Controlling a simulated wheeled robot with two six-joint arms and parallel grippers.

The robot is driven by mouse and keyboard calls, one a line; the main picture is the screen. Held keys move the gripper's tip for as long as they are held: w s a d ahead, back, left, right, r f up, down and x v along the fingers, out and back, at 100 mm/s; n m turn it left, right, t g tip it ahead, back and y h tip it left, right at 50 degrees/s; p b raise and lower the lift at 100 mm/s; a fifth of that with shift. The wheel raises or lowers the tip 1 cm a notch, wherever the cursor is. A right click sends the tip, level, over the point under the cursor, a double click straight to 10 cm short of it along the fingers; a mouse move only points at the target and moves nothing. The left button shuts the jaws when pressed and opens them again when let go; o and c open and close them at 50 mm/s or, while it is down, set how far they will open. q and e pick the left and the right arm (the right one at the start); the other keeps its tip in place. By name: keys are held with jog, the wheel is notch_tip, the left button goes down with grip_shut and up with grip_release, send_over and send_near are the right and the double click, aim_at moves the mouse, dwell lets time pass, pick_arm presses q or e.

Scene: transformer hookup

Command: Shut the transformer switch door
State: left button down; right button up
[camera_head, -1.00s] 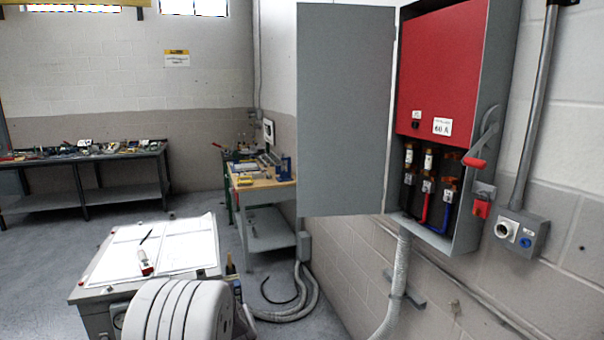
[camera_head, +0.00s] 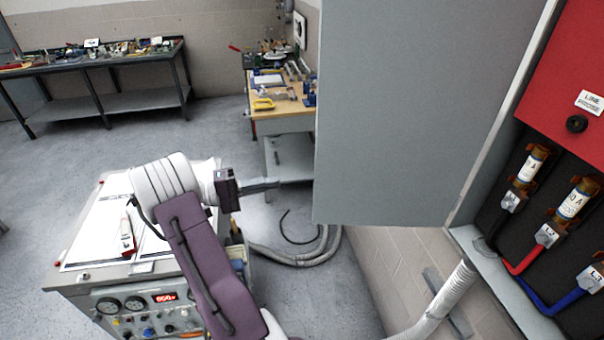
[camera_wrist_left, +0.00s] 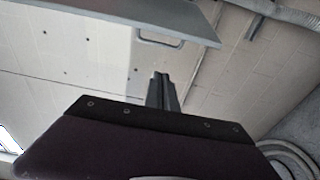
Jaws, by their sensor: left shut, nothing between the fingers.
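The grey switch door (camera_head: 410,110) stands wide open in the head view, swung out to the left of the switch box. The box shows its red inner panel (camera_head: 565,70) and fuses (camera_head: 530,165) below it. My left gripper (camera_head: 276,183) is shut and empty, just left of the door's lower left edge, apart from it in the picture. In the left wrist view the gripper fingers (camera_wrist_left: 161,90) point toward the wall, and the door's edge (camera_wrist_left: 130,22) crosses above them. My right gripper is not in view.
A transformer test cart (camera_head: 120,275) with dials and papers stands below my left arm. A workbench (camera_head: 285,110) with tools is behind the door, and a long bench (camera_head: 95,75) stands at the back left. A grey conduit (camera_head: 440,300) runs below the box.

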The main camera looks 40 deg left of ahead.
pick_arm(q)
jog(key=p+x, duration=0.5)
jog(key=x, duration=0.5)
jog(key=s+d, duration=0.1)
jog(key=s, duration=0.1)
jog(key=s+d+p, duration=0.1)
jog(key=s, duration=0.1)
jog(key=shift+d, duration=0.3)
jog(key=shift+w, duration=0.2)
